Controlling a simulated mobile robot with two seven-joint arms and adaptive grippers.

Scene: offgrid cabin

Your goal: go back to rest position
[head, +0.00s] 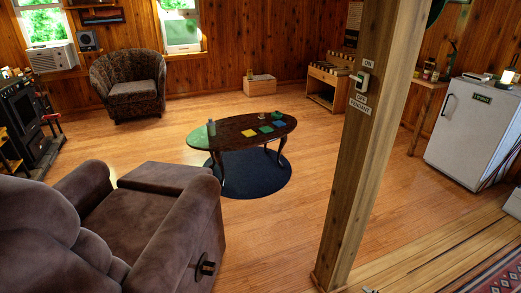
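Neither of my grippers can be made out in the head view. A small pale and dark shape (370,290) is cut off at the bottom edge, right of the post, and I cannot tell what it is. The task names no object. The view looks over a wood-panelled cabin room from a raised height.
A wooden post (370,150) stands close in front, right of centre. A brown recliner (150,225) fills the lower left. An oval table (240,133) stands on a dark round rug (255,185). A white fridge (470,125) is at right. Wooden floor (270,245) between recliner and post is clear.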

